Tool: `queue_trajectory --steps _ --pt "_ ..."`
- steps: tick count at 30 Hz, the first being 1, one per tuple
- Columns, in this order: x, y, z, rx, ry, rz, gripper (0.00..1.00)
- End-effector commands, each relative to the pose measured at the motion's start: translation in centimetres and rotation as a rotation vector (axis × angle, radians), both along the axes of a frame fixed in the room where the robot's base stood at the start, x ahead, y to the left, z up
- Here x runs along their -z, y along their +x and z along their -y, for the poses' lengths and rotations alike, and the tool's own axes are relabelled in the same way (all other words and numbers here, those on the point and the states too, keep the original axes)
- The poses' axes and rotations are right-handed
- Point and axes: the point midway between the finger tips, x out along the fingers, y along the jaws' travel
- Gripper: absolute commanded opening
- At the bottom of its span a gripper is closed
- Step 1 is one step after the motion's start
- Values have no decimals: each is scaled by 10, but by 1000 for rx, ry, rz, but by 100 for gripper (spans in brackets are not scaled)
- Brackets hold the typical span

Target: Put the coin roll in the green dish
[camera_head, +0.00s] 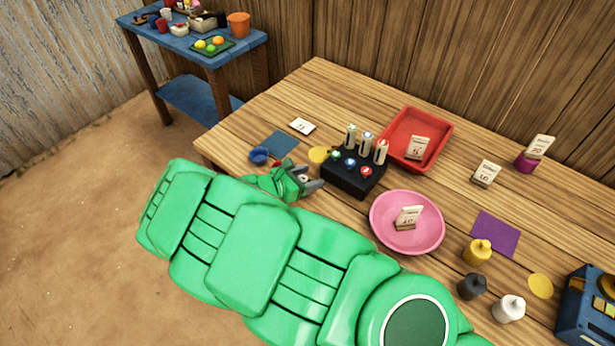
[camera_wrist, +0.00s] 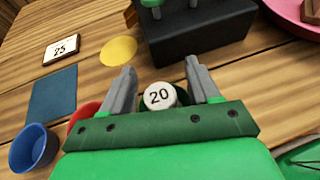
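The coin roll (camera_wrist: 159,96), with a white round end marked 20, stands between the fingers of my gripper (camera_wrist: 162,80). Narrow gaps show between the roll and both fingers, so my gripper looks open around it. Dark green edges show on both sides of the roll, seemingly the green dish (camera_wrist: 182,95) beneath or behind it; most of it is hidden by the gripper and roll. Whether the roll rests on its bottom cannot be told. In the head view my gripper (camera_head: 313,181) is low over the left part of the table, left of the black rack.
The black rack (camera_head: 345,181) with upright pale rolls stands just beyond my fingers. A blue dish (camera_wrist: 28,150) and a red dish (camera_wrist: 82,113) are left of the gripper. A pink plate (camera_head: 385,225) and red tray (camera_head: 437,130) lie right. Bare wood (camera_head: 315,90) lies at the back.

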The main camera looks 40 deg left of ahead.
Motion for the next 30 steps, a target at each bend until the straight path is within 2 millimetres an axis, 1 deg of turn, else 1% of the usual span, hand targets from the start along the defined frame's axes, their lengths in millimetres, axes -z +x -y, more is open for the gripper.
queue_trajectory --steps 7,11,24,30 --pt "-3 0 0 0 1 0 61" --pt "-8 -11 -3 -2 2 0 61" --pt "-35 -78 -19 -3 3 0 61" --pt "-45 -100 -24 -1 2 0 61"
